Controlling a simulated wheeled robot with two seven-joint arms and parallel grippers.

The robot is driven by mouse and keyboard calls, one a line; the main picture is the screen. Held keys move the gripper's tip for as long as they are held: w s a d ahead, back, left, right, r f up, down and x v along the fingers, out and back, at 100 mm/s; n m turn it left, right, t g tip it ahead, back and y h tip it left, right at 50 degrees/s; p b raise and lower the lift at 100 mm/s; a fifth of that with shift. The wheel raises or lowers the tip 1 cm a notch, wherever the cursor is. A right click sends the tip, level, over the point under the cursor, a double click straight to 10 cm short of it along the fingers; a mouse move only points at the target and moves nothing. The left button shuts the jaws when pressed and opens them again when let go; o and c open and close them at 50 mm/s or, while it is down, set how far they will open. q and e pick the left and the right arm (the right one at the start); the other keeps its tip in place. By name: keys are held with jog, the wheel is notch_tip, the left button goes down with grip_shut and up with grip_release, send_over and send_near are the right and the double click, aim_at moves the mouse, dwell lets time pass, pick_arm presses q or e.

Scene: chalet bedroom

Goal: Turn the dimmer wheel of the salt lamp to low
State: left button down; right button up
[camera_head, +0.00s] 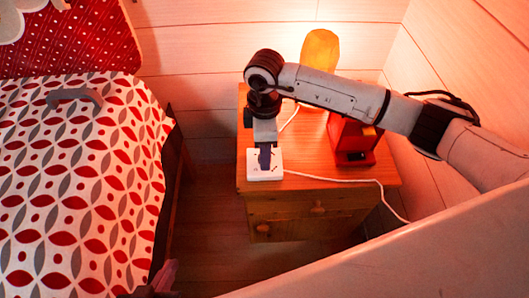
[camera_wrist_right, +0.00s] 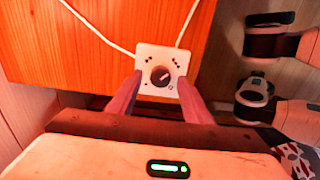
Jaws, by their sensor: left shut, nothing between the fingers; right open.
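The salt lamp (camera_head: 320,50) glows yellow-orange at the back of the wooden nightstand, partly behind my right arm. Its dimmer is a white box (camera_head: 256,175) at the nightstand's front left edge, with a cord at each end. In the right wrist view the box (camera_wrist_right: 147,57) shows a dark round wheel (camera_wrist_right: 160,76) with a light mark, and small dots around it. My right gripper (camera_wrist_right: 158,88) is open over the box, one finger on each side of the wheel, apart from it. Whether the fingers touch the box is unclear. My left gripper (camera_head: 165,276) is low beside the bed, shut and empty.
The nightstand (camera_head: 245,135) has a drawer below. A red box-like object (camera_head: 352,143) stands on it beneath my right arm. A white cord (camera_head: 345,180) crosses its front. The patterned bed (camera_head: 75,190) is at left with a grey curved object (camera_head: 75,95) on it. Walls close in behind and right.

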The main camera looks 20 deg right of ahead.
jog(key=shift+f, duration=0.6)
jog(key=c, duration=1.1)
jog(key=shift+o, duration=0.2)
jog(key=shift+n, duration=0.3)
